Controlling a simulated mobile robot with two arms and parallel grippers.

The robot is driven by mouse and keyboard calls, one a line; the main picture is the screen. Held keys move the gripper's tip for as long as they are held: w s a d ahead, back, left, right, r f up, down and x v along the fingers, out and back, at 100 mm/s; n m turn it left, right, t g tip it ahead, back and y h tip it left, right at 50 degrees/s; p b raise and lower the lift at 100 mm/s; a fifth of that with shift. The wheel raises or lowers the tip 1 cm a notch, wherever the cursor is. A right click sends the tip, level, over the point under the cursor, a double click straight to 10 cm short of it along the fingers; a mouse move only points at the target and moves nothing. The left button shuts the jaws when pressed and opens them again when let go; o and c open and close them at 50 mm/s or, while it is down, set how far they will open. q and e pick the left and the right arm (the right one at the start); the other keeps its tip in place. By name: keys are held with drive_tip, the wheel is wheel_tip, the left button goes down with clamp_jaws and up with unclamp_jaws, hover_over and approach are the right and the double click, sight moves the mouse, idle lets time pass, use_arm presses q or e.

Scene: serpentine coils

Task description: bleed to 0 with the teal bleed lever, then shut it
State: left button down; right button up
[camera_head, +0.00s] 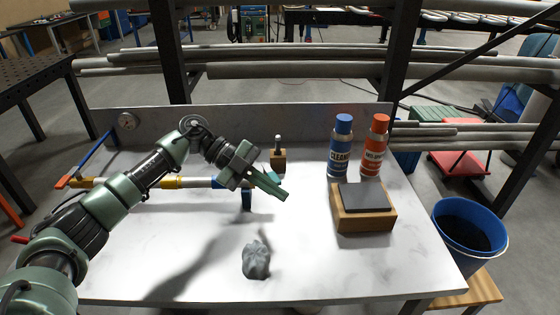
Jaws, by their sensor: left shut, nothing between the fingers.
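A pipe (200,183) with yellow fittings lies along the left half of the white workbench, partly behind my left arm. No readable pressure figure shows. My right gripper is out of view.
A blue bottle (341,146) and a red bottle (375,146) stand behind a wooden block with a dark top (365,215). A crumpled grey cloth (256,259) lies at the front. A blue bucket (446,225) stands right of the bench.

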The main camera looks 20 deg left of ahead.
sight(271, 176)
use_arm(q)
drive_tip(key=w+r+n+t+y+p, duration=0.3)
drive_tip(key=w+r+n+y+p, duration=0.5)
drive_tip(key=n, duration=0.9)
wheel_tip(271, 176, down, 7)
drive_tip(key=s+a+y+p, duration=0.1)
drive_tip(key=p, duration=0.1)
drive_tip(key=shift+s+a+y, duration=0.2)
drive_tip(key=shift+s+y, duration=0.05)
drive_tip(key=shift+y, duration=0.15)
drive_tip(key=shift+g, duration=0.3)
